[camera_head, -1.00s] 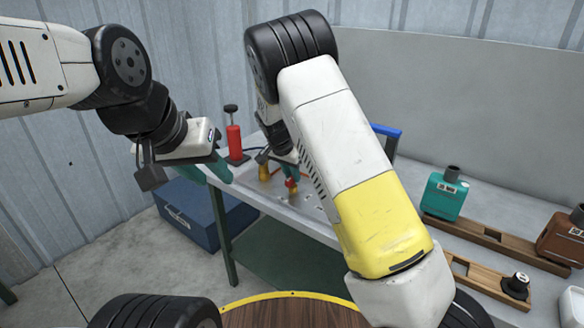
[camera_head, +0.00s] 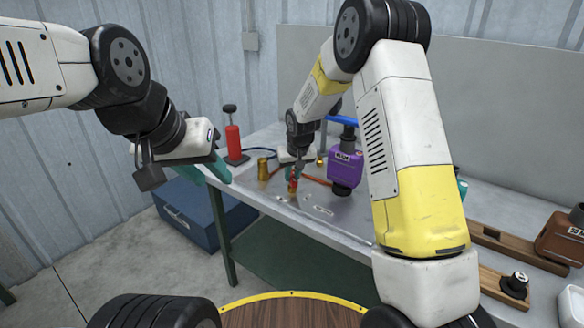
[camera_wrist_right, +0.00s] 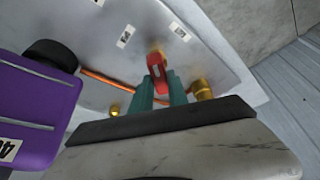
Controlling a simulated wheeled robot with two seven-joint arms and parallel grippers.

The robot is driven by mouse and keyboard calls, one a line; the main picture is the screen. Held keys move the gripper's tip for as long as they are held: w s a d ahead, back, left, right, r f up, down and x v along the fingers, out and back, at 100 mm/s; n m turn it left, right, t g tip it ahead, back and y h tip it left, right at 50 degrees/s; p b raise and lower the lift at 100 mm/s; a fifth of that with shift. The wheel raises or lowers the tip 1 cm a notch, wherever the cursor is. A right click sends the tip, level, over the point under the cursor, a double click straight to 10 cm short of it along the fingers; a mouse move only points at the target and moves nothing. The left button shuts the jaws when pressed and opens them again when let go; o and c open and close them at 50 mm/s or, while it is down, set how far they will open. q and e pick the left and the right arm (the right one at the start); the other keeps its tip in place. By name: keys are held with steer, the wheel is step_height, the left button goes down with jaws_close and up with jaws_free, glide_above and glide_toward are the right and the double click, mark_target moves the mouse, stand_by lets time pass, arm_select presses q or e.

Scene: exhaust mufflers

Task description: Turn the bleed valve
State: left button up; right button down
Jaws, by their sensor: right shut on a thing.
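The bleed valve, with a red handle (camera_head: 293,184) on a brass base, stands on the grey bench plate. In the right wrist view the red handle (camera_wrist_right: 156,67) sits between the two teal fingers. My right gripper (camera_head: 297,174) reaches down to it and is shut on the handle; its fingers also show in the right wrist view (camera_wrist_right: 157,92). My left gripper (camera_head: 206,188) hangs in the air left of the bench, its teal fingers apart and empty.
A purple canister (camera_head: 345,167) stands to the right. A red hand pump (camera_head: 233,140) is at the bench's left end. A blue chest (camera_head: 187,220) sits on the floor.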

steer(key=n, duration=0.1)
steer(key=n+y, duration=0.1)
steer(key=n, duration=0.1)
steer(key=shift+w+d+n+g, duration=0.1)
steer(key=shift+d+n+g, duration=0.1)
steer(key=shift+n+g, duration=0.1)
steer(key=shift+n+g+y, duration=0.5)
steer(key=shift+n+y, duration=0.2)
steer(key=shift+n, duration=1.2)
steer(key=c, duration=1.3)
jaws_free()
steer(key=v, duration=0.7)
steer(key=shift+d+r, duration=0.15)
steer(key=shift+r, duration=0.2)
